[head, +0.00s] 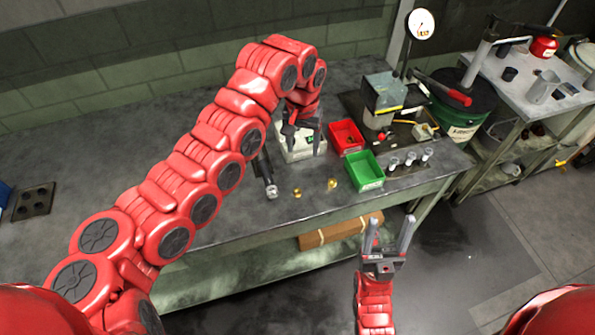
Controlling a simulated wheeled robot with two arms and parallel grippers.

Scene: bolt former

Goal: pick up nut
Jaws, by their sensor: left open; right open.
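Small brass-coloured pieces, which look like nuts, lie on the grey workbench (225,215): one nut (297,193) near the front edge and another nut (332,184) to its right. They are too small to make out in detail. My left gripper (303,140) is open above or in front of a white box (298,153), behind the nuts and apart from them. I cannot tell whether it touches the box. My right gripper (391,222) is open and empty in front of the bench edge, to the right of and nearer than the nuts.
A red bin (346,137) and a green bin (364,171) stand right of the white box. A dark cylindrical tool (265,178) lies left of the nuts. Small metal cups (410,159) and a machine (383,97) are further right. The bench's left part is mostly clear.

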